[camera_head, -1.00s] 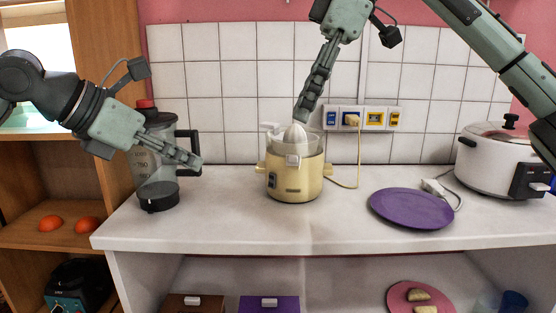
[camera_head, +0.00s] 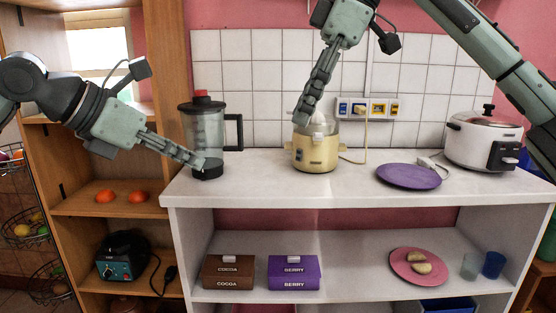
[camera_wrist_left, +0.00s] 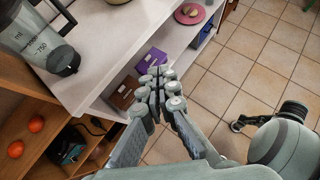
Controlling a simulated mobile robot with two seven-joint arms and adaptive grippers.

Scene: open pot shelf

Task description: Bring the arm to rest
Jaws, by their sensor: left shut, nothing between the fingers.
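My left gripper (camera_head: 198,162) is shut and empty in the head view. It shows in front of the blender's base, at the counter's left end. In the left wrist view its fingers (camera_wrist_left: 158,78) are pressed together with nothing between them, over the shelf front and the floor. My right gripper (camera_head: 302,116) hangs from the top of the head view, pointing down. Its fingers look closed together and hold nothing visible. Its tips overlap the top of the yellow juicer (camera_head: 315,155); I cannot tell the gap in depth.
On the white counter (camera_head: 275,185) stand the blender (camera_head: 207,130), a purple plate (camera_head: 408,176) and a white cooker (camera_head: 470,140). Cocoa (camera_head: 228,272) and berry boxes (camera_head: 293,272) and a pink plate (camera_head: 405,262) are on the shelf below.

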